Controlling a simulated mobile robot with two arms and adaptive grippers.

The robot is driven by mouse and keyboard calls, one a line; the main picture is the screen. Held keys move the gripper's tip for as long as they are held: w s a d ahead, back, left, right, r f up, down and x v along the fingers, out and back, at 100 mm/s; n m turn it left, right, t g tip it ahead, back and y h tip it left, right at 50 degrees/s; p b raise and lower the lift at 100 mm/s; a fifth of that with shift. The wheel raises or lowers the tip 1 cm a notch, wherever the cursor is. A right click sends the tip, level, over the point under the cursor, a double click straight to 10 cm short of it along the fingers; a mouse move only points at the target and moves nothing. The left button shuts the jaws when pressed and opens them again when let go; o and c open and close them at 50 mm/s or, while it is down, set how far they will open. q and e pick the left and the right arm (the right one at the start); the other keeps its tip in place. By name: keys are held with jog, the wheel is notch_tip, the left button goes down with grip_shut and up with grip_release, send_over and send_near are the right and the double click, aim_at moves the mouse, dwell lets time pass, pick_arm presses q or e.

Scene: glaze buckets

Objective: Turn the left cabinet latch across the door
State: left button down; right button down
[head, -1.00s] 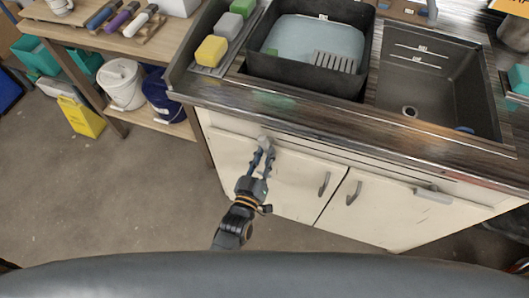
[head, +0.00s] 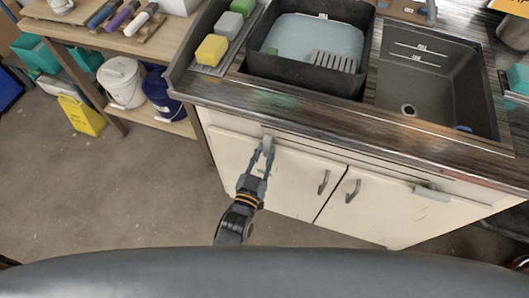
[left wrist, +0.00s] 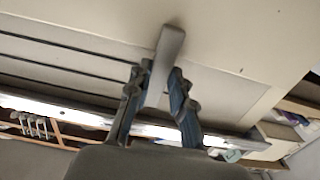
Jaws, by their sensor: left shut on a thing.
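The left cabinet latch (head: 267,141) is a small grey bar near the top of the left cabinet door (head: 290,182). My left gripper (head: 264,154) comes at it from below, with its fingers on either side of the bar. In the left wrist view the latch (left wrist: 168,50) stands out as a grey bar between the two blue-grey fingers (left wrist: 160,90), which are shut on it. The bar points roughly up and down the door in the head view; the fingers partly hide it. My right gripper is not in view.
The right door (head: 385,210) has a second grey latch (head: 432,194). Two curved handles (head: 324,182) sit near the middle gap. The counter edge (head: 330,125) overhangs the doors. A shelf with white (head: 122,83) and blue buckets (head: 165,100) stands left; the floor before the doors is clear.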

pick_arm(q)
jog(key=shift+f, duration=0.1)
jog(key=c, duration=1.2)
grip_release()
jog(key=v, duration=1.2)
